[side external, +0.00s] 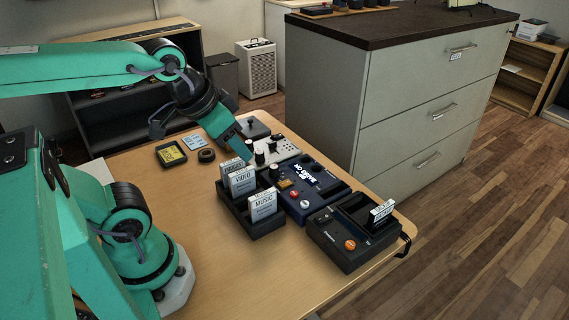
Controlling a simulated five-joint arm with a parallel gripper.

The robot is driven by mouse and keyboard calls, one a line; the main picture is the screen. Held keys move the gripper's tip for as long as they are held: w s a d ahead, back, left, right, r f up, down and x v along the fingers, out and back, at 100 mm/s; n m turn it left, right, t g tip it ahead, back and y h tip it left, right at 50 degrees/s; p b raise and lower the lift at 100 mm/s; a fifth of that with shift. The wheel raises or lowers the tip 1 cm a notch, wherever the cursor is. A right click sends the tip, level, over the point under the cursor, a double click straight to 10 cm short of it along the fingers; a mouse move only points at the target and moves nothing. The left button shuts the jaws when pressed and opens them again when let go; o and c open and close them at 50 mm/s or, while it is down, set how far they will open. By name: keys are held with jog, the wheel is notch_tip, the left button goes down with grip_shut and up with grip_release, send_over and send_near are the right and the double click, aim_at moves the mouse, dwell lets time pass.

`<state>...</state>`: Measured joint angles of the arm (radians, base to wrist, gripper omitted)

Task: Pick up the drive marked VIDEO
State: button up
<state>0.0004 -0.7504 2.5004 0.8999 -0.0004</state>
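The drive marked VIDEO (243,181) is a pale, upright block in a dark rack (240,222) on the wooden table. It stands between the drive marked MUSIC (263,206), in front, and another pale drive (231,166) behind, whose label is partly hidden and too small to read. My gripper (246,155) points down and to the right, with its teal tip just above and behind the rack in the picture. It appears apart from the VIDEO drive. I cannot tell whether it is open or shut, and I see nothing held in it.
A dark blue device (312,188) with knobs adjoins the rack. A black dock (345,238) at the right holds another pale drive (382,213). A light panel with knobs (283,150), a small tray (171,155) and a black ring (206,155) lie behind. The table's front is clear.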

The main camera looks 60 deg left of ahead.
dwell(0.3)
jog(key=g, duration=0.6)
send_over(241, 171)
notch_tip(241, 171, down, 11)
jog(key=shift+s+f, duration=0.15)
jog(key=shift+f, duration=0.05)
jog(key=shift+f, duration=1.3)
jog(key=shift+f, duration=2.55)
jog(key=shift+w, duration=0.2)
